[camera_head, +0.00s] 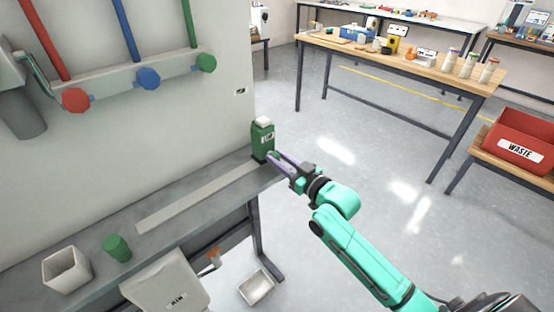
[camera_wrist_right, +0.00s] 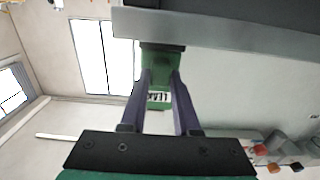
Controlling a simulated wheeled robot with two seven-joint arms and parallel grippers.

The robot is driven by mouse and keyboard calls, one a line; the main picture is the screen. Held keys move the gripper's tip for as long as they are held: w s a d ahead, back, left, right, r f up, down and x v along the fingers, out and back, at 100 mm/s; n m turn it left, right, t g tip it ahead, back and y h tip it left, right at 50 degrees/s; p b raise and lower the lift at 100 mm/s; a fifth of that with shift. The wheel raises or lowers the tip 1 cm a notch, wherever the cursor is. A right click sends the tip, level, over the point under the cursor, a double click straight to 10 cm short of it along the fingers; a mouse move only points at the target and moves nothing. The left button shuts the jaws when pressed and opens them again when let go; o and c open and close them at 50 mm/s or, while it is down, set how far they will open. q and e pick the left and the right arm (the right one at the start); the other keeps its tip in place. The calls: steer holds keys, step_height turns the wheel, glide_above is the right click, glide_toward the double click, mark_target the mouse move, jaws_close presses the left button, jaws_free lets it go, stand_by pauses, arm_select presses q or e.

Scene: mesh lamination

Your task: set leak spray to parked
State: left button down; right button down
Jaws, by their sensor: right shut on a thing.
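The leak spray is a green bottle with a white cap (camera_head: 263,138) at the right end of the grey wall shelf. In the right wrist view the green bottle (camera_wrist_right: 157,72) with its white label sits between the two purple fingers. My right gripper (camera_head: 272,157) reaches it from the right and is shut on it; it also shows in the right wrist view (camera_wrist_right: 160,92). The bottle looks upright, at or just above the shelf surface; I cannot tell if its base touches. My left gripper is not in view.
The grey shelf (camera_head: 85,257) carries a white square cup (camera_head: 66,270), a green cylinder (camera_head: 117,248) and a long pale strip (camera_head: 200,197). A labelled bin (camera_head: 165,285) is in front. Red, blue and green valve knobs (camera_head: 148,78) line the wall. Open floor lies right.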

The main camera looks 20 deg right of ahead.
steer(key=c, duration=0.8)
jaws_free()
steer(key=shift+w+d+r, duration=0.1)
steer(key=shift+d, duration=0.1)
steer(key=shift+o, duration=0.8)
steer(key=shift+d, duration=0.15)
steer(key=shift+s, duration=0.25)
steer(key=b+v, duration=0.1)
steer(key=v, duration=1.3)
